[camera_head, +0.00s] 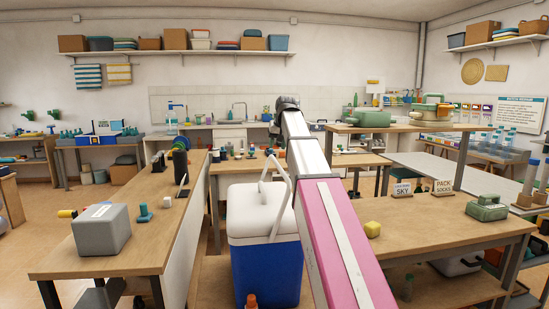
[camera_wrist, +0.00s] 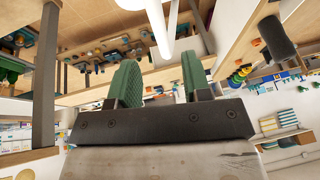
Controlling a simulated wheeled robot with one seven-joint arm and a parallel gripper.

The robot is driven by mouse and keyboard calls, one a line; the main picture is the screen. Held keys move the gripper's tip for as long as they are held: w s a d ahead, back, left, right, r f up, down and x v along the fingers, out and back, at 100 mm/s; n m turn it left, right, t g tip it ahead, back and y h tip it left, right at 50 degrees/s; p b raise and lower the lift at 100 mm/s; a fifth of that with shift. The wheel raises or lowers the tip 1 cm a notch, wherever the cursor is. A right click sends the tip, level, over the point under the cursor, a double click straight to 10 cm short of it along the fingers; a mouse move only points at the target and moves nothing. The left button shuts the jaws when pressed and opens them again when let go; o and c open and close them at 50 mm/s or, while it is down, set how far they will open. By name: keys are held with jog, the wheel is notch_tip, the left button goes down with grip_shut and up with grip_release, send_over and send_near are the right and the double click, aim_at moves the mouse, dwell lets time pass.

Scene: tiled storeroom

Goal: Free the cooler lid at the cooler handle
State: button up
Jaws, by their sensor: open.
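The cooler (camera_head: 268,270) has a blue body and stands between the wooden tables in the head view. Its white lid (camera_head: 254,225) looks closed. The white cooler handle (camera_head: 285,200) stands raised above the lid, close beside my pink and grey arm. In the wrist view, my gripper (camera_wrist: 158,72) shows two green fingers, spread apart with nothing between them. A white bar (camera_wrist: 160,30), which looks like the handle, lies beyond the fingertips, roughly in line with the gap. My gripper is hidden behind my arm in the head view.
A grey box (camera_head: 101,232) and small teal items are on the left table (camera_head: 140,255). Tables flank the cooler closely on both sides.

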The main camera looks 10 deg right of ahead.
aim_at(274, 158)
jog(key=x, duration=0.6)
jog(key=shift+f, duration=0.25)
grip_shut()
